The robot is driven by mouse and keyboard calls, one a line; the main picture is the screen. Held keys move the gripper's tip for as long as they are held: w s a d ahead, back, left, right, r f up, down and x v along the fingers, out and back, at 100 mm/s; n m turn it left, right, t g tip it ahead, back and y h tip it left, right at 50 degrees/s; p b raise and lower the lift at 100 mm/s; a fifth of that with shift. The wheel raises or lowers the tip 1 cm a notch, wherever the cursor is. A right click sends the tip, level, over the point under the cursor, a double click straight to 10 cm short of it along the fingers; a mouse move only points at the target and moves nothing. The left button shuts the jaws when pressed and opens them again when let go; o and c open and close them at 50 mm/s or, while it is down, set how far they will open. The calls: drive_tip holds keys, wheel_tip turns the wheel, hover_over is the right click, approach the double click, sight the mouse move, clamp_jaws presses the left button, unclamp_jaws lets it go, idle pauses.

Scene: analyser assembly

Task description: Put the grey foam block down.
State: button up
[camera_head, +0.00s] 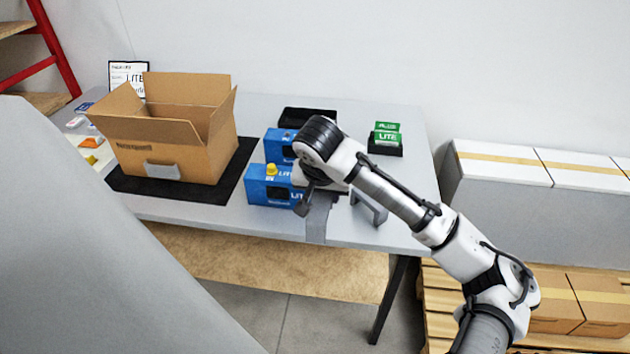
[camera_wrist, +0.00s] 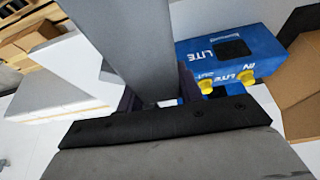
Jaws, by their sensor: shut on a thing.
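The grey foam block (camera_head: 317,222) is a long flat slab in my gripper (camera_head: 308,200), over the front edge of the table. In the wrist view the block (camera_wrist: 125,40) runs up from between the fingers of my gripper (camera_wrist: 158,92), which are shut on it. My wrist hides part of the block in the head view. I cannot tell whether its lower end touches the table.
Two blue analyser boxes (camera_head: 268,192) with yellow caps stand just left of my gripper. An open cardboard box (camera_head: 175,150) stands on a black mat (camera_head: 225,186). A grey bracket (camera_head: 372,208) stands to the right.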

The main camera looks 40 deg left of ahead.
drive_tip(key=w+d+f+m+h, duration=0.1)
drive_tip(key=w+d+f+m, duration=0.2)
drive_tip(key=d+f, duration=1.4)
drive_tip(key=w+d+f+m+h, duration=0.1)
drive_tip(key=w+d+f+m, duration=0.1)
drive_tip(key=d+f, duration=1.6)
wheel_tip(320, 180, down, 3)
drive_tip(key=shift+w+m+t, duration=0.3)
drive_tip(key=shift+w+m, duration=0.1)
drive_tip(key=shift+w, duration=0.05)
drive_tip(key=f+b, duration=0.3)
drive_tip(key=shift+w+a+f, duration=0.15)
drive_tip(key=shift+a+f, duration=0.05)
drive_tip(key=shift+a, duration=0.05)
